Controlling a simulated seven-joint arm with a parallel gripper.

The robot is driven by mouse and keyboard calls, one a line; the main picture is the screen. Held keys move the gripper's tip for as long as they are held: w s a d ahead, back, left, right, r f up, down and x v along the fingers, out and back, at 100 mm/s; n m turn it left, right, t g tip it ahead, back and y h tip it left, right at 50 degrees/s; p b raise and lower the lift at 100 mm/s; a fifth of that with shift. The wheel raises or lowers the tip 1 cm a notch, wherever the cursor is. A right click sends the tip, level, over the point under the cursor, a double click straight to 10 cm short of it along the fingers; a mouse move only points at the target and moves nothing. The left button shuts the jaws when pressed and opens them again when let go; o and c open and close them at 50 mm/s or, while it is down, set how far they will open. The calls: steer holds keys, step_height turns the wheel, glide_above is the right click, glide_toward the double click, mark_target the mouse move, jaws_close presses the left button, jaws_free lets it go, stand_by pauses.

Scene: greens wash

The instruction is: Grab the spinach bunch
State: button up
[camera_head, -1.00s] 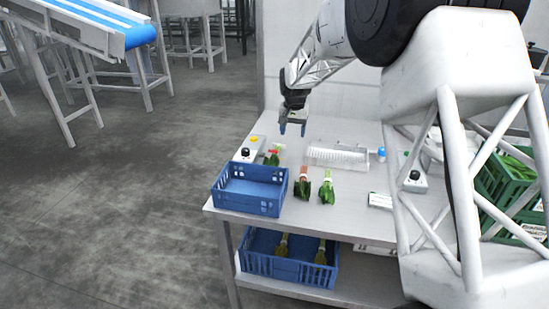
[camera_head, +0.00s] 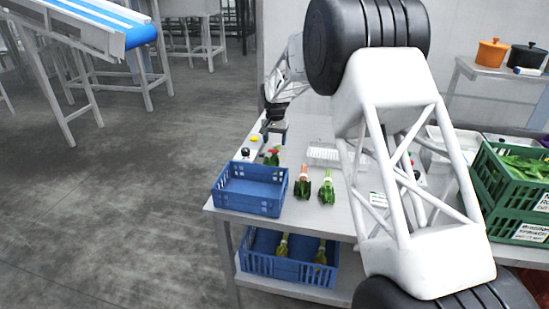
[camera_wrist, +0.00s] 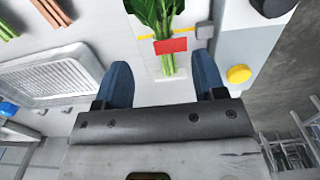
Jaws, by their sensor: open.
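A green leafy bunch with a red band, which looks like the spinach bunch (camera_wrist: 155,14), lies at the top middle of the wrist view. Its pale green stems point toward my gripper (camera_wrist: 162,75), which is open. The stem ends show between the two blue fingertips, but I cannot tell the height gap. In the head view the red-banded bunch (camera_head: 272,157) lies on the table behind the blue crate. My gripper (camera_head: 274,138) is just beyond it there. Two other bunches, one with pinkish stems (camera_head: 303,187) and one with pale stems (camera_head: 327,189), lie right of the crate.
The blue crate (camera_head: 249,208) on the table looks empty. A control box with a yellow button (camera_wrist: 238,75) and black knob sits right of the bunch in the wrist view. A white ribbed tray (camera_wrist: 60,80) lies on the left. A lower blue crate (camera_head: 256,267) holds bunches.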

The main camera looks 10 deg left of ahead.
mark_target(274, 153)
steer(key=shift+f, duration=1.15)
steer(key=shift+w+a+f, duration=0.1)
steer(key=shift+f, duration=2.5)
steer(key=c, duration=1.1)
steer(key=shift+o, duration=0.2)
steer(key=shift+r, duration=0.15)
steer(key=shift+r, duration=4.9)
